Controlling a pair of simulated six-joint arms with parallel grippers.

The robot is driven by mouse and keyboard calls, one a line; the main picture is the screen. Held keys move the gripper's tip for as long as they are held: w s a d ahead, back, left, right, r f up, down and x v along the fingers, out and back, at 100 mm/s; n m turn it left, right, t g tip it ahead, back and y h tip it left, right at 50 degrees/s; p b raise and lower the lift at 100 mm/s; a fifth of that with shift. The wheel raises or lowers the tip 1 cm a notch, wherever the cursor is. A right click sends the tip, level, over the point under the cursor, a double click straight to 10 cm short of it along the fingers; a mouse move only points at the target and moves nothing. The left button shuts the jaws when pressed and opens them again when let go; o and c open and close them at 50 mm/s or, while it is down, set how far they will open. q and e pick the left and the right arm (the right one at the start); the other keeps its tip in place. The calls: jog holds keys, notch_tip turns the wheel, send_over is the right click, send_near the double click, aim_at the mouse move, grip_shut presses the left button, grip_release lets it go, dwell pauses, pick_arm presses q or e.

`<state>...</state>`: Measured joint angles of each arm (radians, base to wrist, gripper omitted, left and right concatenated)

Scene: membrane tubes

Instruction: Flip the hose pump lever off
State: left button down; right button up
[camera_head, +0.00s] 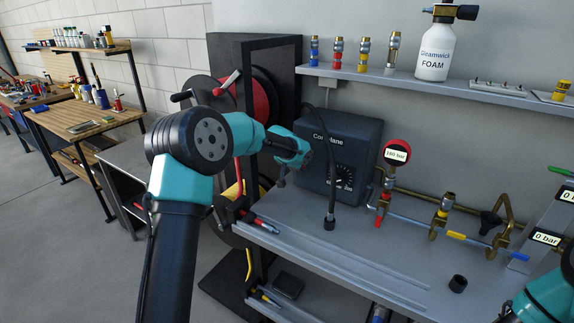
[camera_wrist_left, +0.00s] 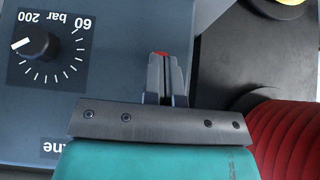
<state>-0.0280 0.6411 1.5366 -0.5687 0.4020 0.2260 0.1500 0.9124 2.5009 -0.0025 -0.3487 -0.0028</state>
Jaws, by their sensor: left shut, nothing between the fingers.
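The hose pump is a dark blue box (camera_head: 352,138) with a black pressure dial (camera_head: 344,178), standing on the grey bench. In the left wrist view its face appears upside down, with the dial (camera_wrist_left: 36,46) at upper left. My left gripper (camera_wrist_left: 166,60) is shut and empty beside the pump's left side. A small red tip (camera_wrist_left: 160,54) shows at its fingertips. It may be the pump lever; I cannot tell whether the fingers touch it. In the head view the fingers are largely hidden by my wrist. Only part of my right arm shows, at lower right; its gripper is out of view.
A red hose reel (camera_head: 263,98) in a black frame stands left of the pump. A black hose (camera_head: 331,190) hangs before the pump. A red gauge (camera_head: 397,154) and brass pipework lie to the right. A shelf (camera_head: 420,88) with a foam bottle (camera_head: 436,48) is above.

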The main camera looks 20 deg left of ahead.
pick_arm(q)
jog(key=shift+s+f, duration=0.2)
jog(key=shift+f, duration=0.35)
jog(key=shift+s+f, duration=0.15)
jog(key=shift+f, duration=0.35)
jog(key=shift+r, duration=0.1)
jog(key=shift+r, duration=0.7)
jog(key=shift+r, duration=0.1)
jog(key=s+a+r, duration=0.1)
jog(key=s+r, duration=0.6)
jog(key=s, duration=0.4)
jog(key=shift+a, duration=0.4)
